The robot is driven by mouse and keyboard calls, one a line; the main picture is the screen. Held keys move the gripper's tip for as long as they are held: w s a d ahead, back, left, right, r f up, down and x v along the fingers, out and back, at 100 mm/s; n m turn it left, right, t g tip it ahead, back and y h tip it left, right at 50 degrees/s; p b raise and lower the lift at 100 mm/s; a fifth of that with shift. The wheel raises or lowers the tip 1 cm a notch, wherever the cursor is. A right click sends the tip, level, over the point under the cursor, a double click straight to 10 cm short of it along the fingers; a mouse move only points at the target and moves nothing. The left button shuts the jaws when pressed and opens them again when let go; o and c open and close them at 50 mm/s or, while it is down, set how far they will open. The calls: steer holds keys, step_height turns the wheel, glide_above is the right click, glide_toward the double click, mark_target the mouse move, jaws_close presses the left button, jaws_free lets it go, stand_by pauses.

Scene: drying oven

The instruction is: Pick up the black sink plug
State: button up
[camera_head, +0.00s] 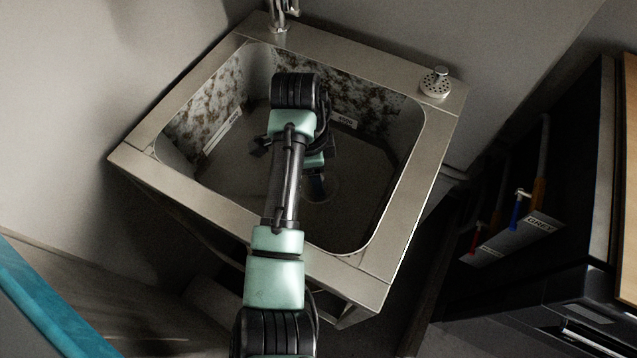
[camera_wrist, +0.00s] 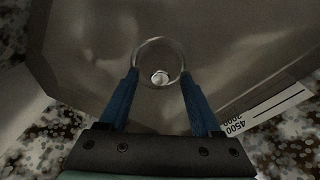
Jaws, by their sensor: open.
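My gripper (camera_wrist: 160,74) is open in the wrist view, its two blue fingers pointing at the sink floor. Between the fingertips I see a round rim with a small shiny knob (camera_wrist: 160,78) at its centre. This looks like the plug in the drain, but its body is as dark as the sink floor and I cannot make out its edge or colour well. No finger clearly touches the knob. In the head view my arm reaches down into the sink (camera_head: 190,196) and mostly hides the gripper; a faint round outline (camera_head: 330,190) shows on the floor beside it.
A silver perforated strainer (camera_head: 435,85) with a knob sits on the sink's back right corner. A tap (camera_head: 281,15) stands at the back. Mottled sink walls surround my gripper. A volume label (camera_wrist: 262,108) is on the right wall in the wrist view. A dark cabinet (camera_head: 545,200) stands right.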

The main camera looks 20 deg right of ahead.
jaws_close()
steer(key=shift+r, duration=0.15)
step_height(320, 180, up, 10)
steer(key=p, duration=0.2)
steer(key=shift+p, duration=0.35)
